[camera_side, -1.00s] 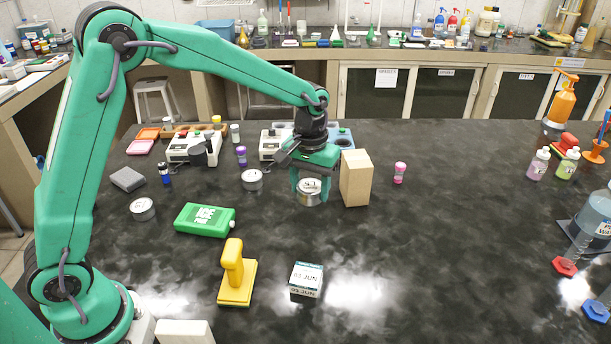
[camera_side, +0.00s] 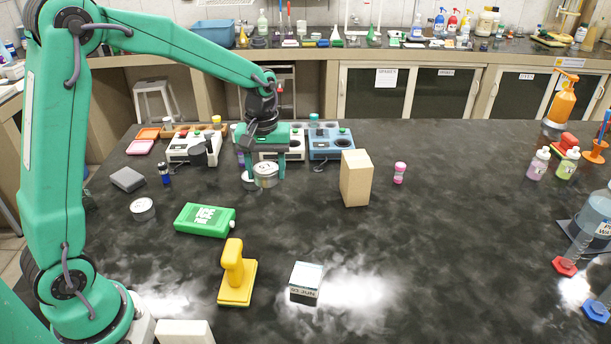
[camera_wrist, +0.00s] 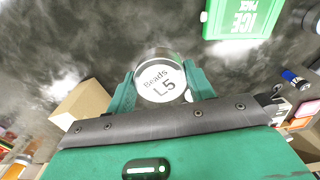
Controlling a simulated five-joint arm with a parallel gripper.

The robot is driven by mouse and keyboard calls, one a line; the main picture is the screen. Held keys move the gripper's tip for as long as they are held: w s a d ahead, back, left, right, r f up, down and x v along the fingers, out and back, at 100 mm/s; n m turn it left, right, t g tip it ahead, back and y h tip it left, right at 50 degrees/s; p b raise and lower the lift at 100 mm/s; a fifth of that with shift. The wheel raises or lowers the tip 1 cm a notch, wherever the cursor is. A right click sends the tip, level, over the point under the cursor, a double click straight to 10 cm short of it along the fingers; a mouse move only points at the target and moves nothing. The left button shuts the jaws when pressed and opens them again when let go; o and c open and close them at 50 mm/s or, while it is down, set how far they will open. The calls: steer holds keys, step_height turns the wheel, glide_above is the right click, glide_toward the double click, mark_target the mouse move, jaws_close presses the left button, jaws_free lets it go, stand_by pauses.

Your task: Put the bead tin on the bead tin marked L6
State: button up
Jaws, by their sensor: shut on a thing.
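My gripper (camera_side: 266,164) is shut on a round metal bead tin (camera_side: 266,177), with one finger on each side. In the wrist view the white lid of this tin (camera_wrist: 160,82) reads "Beads L5", between my green fingers. A second tin (camera_side: 247,184) stands on the bench just left of the held one in the side view, partly hidden behind it and my finger. A third tin (camera_side: 142,208) stands alone further left and nearer the front. The lid marks of these two are too small to read, so I cannot tell which is L6.
A tan block (camera_side: 356,178) stands right of my gripper. A green ice pack (camera_side: 205,220) lies in front of the tins. Stirrer-like devices (camera_side: 332,143) and a purple-capped vial stand behind. A grey block (camera_side: 127,180) is at left.

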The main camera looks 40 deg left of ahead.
steer(key=s+a+r+n, duration=0.1)
steer(key=s+a+n, duration=1.2)
steer(key=s+a, duration=0.2)
steer(key=shift+s+r, duration=0.4)
steer(key=shift+s, duration=0.8)
steer(key=shift+a, duration=0.1)
glide_above(141, 205)
step_height(141, 205, down, 7)
steer(key=shift+a, duration=0.1)
steer(key=shift+f, duration=0.15)
steer(key=shift+f, duration=1.85)
steer(key=shift+f, duration=0.1)
